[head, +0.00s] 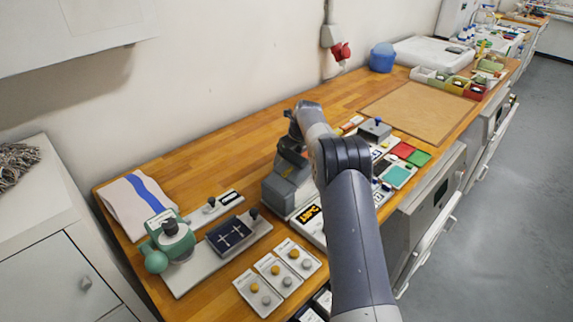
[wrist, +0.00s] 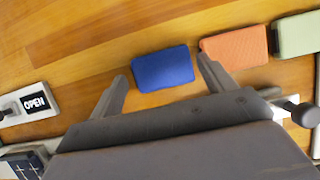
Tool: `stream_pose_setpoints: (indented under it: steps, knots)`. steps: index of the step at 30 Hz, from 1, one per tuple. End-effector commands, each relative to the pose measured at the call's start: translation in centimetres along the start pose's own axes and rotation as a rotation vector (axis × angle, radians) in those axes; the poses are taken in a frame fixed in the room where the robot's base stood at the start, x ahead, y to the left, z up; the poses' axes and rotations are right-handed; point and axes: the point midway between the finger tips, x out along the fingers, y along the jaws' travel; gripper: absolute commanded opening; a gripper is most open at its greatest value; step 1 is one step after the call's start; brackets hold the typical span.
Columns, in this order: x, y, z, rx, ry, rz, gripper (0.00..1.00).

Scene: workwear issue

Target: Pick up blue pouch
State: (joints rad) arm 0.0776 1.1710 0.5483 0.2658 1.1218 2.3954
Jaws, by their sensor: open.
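The blue pouch (wrist: 163,68) lies flat on the wooden bench in the wrist view, just ahead of and between the fingertips of my gripper (wrist: 162,72). My gripper is open and empty. Its left finger is apart from the pouch, over bare wood. Its right finger is at the gap between the blue pouch and an orange pouch (wrist: 235,46), overlapping the orange one's edge in the picture. I cannot tell the height of the fingers above the bench. In the head view my arm hides the blue pouch and the fingertips.
A pale green pouch (wrist: 298,34) lies right of the orange one. An OPEN sign plate (wrist: 36,103) is at the left. Bare wood surrounds the pouch's far side.

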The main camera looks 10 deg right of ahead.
Motion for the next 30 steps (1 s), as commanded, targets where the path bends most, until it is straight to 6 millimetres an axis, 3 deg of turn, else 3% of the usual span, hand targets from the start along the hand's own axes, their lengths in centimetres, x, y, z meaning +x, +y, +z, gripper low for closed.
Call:
stream_pose_setpoints:
  steps: [6,15,26,30]
  knots:
    - [2.5,0.0,0.1,0.000,0.000,0.000,0.78]
    - [3.0,0.0,0.1,0.000,0.000,0.000,0.78]
    - [3.0,0.0,0.1,0.000,0.000,0.000,0.50]
    - [3.0,0.0,0.1,0.000,0.000,-0.001,0.50]
